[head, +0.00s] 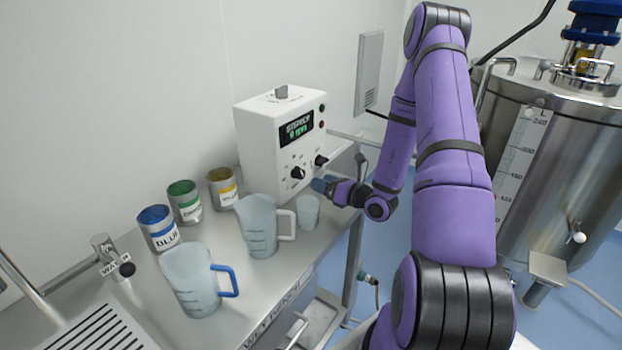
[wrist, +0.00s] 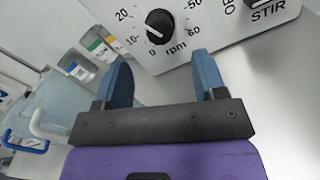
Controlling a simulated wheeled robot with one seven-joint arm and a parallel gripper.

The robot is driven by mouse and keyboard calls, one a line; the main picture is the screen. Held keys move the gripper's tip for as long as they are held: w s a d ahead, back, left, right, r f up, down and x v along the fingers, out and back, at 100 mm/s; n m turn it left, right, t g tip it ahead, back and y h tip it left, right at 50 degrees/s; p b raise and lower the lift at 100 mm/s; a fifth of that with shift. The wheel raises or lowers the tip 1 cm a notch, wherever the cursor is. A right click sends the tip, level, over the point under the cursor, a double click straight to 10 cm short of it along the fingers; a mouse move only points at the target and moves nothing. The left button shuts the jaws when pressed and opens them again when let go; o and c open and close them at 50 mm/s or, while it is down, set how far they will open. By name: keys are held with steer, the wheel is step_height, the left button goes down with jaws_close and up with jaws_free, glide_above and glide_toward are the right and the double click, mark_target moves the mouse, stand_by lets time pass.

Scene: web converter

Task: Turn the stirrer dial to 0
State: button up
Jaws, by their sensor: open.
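The stirrer control box (head: 262,140) is white and stands at the back of the metal bench, with a dark display showing green text. Its black rpm dial (head: 297,173) is on the front face. My gripper (head: 322,184) is in front of the box's lower face. In the wrist view my gripper (wrist: 164,78) is open, its blue fingers empty and apart from the dial.
A STIR switch (wrist: 258,4) is right of the dial. A clear jug (head: 258,225) and a small cup (head: 308,212) stand close to my gripper. A blue-handled jug (head: 195,280) and several paint cans (head: 185,202) are left. A steel tank (head: 550,130) stands right.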

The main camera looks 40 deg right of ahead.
mark_target(303, 175)
steer(key=shift+v, duration=1.7)
step_height(303, 175, up, 3)
steer(key=w+d+m+g+y, duration=0.2)
steer(key=d+m+g+y, duration=0.1)
steer(key=g, duration=0.2)
steer(key=x, duration=1.1)
steer(key=shift+s+a+f, duration=0.1)
steer(key=shift+c, duration=0.4)
steer(key=c, duration=0.8)
steer(key=shift+c, duration=0.2)
